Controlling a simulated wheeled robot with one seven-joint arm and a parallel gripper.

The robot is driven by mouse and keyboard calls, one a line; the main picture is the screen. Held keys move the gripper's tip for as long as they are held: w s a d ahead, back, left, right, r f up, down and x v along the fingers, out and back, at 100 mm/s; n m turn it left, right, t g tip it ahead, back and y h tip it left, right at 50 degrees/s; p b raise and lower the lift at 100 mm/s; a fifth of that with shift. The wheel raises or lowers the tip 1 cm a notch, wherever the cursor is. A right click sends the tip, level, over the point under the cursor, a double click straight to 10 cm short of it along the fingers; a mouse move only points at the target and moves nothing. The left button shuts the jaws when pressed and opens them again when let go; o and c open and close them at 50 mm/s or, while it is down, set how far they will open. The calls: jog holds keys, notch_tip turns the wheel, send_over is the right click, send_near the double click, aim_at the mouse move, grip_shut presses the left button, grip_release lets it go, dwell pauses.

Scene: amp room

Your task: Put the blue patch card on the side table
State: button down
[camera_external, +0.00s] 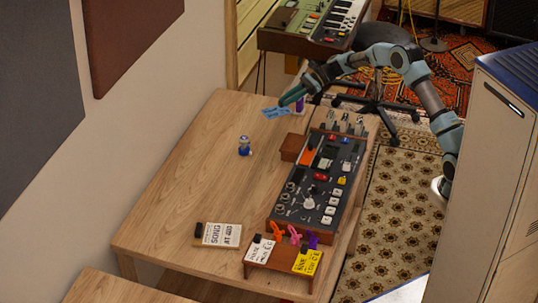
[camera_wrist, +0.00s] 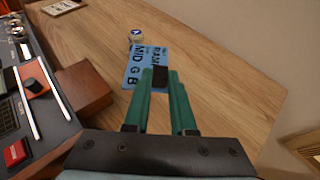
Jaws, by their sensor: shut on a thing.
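The blue patch card (camera_external: 275,112) carries dark lettering and has a black clip on it. In the wrist view the card (camera_wrist: 136,66) spreads out beyond my fingertips, with the black clip (camera_wrist: 160,77) between them. My gripper (camera_external: 286,102) is shut on the card at its clip, over the far end of the large wooden table (camera_external: 190,180). The height of the card above the table is hard to judge. Another wooden surface (camera_external: 125,290) shows at the bottom left; I cannot tell for sure whether it is the side table.
A mixer console (camera_external: 315,180) and a wooden block (camera_external: 293,147) stand on the table's right side. A small blue-and-white can (camera_external: 245,146) stands mid-table. A song card (camera_external: 220,235) and a rack with white and yellow cards (camera_external: 278,260) are nearer. The table's left part is clear.

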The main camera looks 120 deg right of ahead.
aim_at(287, 129)
jog(key=shift+f, duration=5)
jog(key=shift+f, duration=0.1)
jog(key=c, duration=0.7)
grip_release()
jog(key=shift+c, duration=0.2)
jog(key=shift+s+r, duration=0.15)
jog(key=shift+r, duration=0.05)
jog(key=v, duration=1.1)
jog(key=shift+s+r, duration=0.15)
jog(key=shift+s, duration=0.2)
